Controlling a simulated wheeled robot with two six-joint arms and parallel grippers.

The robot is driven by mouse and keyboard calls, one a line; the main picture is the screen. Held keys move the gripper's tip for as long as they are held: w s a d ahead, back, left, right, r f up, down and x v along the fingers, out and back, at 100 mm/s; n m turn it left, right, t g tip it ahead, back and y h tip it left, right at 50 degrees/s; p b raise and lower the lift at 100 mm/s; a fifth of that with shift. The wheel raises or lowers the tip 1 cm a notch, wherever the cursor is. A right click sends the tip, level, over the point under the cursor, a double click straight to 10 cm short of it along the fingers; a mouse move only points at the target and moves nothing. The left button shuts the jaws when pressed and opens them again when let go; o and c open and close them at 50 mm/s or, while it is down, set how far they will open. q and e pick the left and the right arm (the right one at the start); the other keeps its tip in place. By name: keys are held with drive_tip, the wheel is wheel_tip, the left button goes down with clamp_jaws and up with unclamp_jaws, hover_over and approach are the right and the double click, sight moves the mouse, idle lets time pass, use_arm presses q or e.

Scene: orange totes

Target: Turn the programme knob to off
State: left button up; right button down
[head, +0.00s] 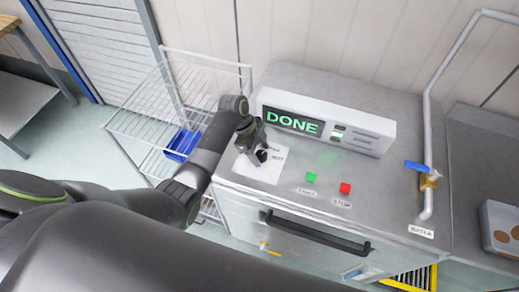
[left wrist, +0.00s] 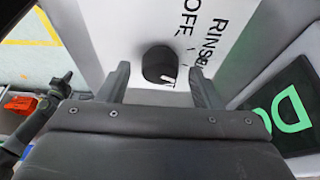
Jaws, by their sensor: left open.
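The programme knob (left wrist: 158,64) is a dark round knob on a white label plate (head: 252,171) at the left of the grey machine's top. In the left wrist view the words OFF and RINSE show beyond it, and another label is partly hidden. A white mark on the knob faces down and to the right in that view, not toward OFF. My left gripper (head: 259,151) is open over the plate, one finger on each side of the knob, with gaps showing. Whether the fingertips reach knob depth I cannot tell. My right gripper is not in view.
A display box (head: 372,129) reading DONE stands behind the plate. A green button (head: 311,177) and a red STOP button (head: 345,188) lie to the right. A black handle (head: 318,235) runs along the front. A pipe with a blue-handled valve (head: 416,166) rises at right; a wire rack (head: 150,115) stands left.

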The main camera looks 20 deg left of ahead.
use_arm(q)
drive_tip(key=c, duration=1)
drive_tip(key=shift+n, duration=0.4)
drive_tip(key=n+t, duration=0.2)
drive_tip(key=n, duration=0.1)
drive_tip(key=shift+s+n, duration=0.15)
drive_tip(key=shift+n, duration=0.25)
drive_tip(key=n+t+y, duration=0.1)
drive_tip(key=n, duration=0.3)
drive_tip(key=shift+d+n, duration=0.15)
drive_tip(key=shift+n, duration=0.15)
drive_tip(key=n+y, duration=0.1)
drive_tip(key=n, duration=0.1)
drive_tip(key=n+t, duration=0.1)
drive_tip(key=n, duration=0.1)
drive_tip(key=shift+s+d+y, duration=0.1)
drive_tip(key=shift+s+y, duration=0.05)
drive_tip(key=shift+y, duration=0.25)
drive_tip(key=n, duration=0.2)
drive_tip(key=n+y, duration=0.1)
drive_tip(key=n, duration=0.1)
drive_tip(key=shift+d+n+t+y, duration=0.1)
drive_tip(key=shift+n+t+y, duration=0.2)
drive_tip(key=shift+t, duration=0.1)
